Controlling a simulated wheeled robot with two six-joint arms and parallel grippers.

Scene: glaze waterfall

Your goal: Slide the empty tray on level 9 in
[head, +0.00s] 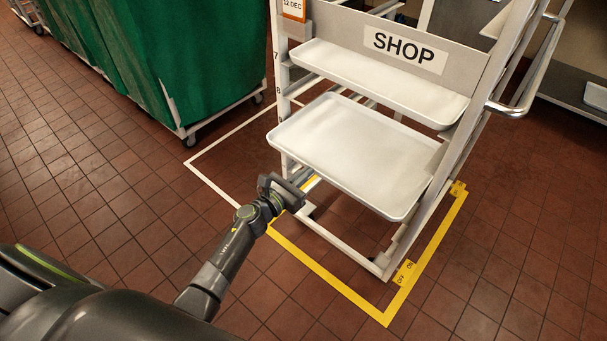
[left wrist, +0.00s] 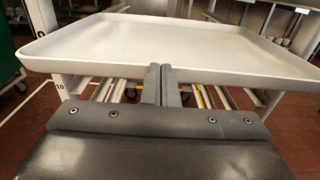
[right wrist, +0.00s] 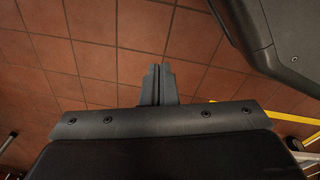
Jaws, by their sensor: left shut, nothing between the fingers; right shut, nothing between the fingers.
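The white empty tray (head: 350,150) juts out of the front of the rack (head: 460,130) and looks level. In the left wrist view the tray (left wrist: 190,40) fills the top, with the rack's number 10 (left wrist: 60,87) below its left side. My left gripper (head: 301,179) is shut and empty at the tray's front edge. Its fingertips (left wrist: 160,72) overlap the front rim in the left wrist view; I cannot tell whether they touch it. My right gripper (right wrist: 157,72) is shut and empty above the floor, away from the rack.
Another white tray (head: 380,80) sits higher in the rack, under the SHOP sign (head: 405,50). Yellow tape (head: 340,285) marks the floor around the rack's base. A green-covered cart (head: 160,60) stands at the back left. The tiled floor (head: 90,190) at left is clear.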

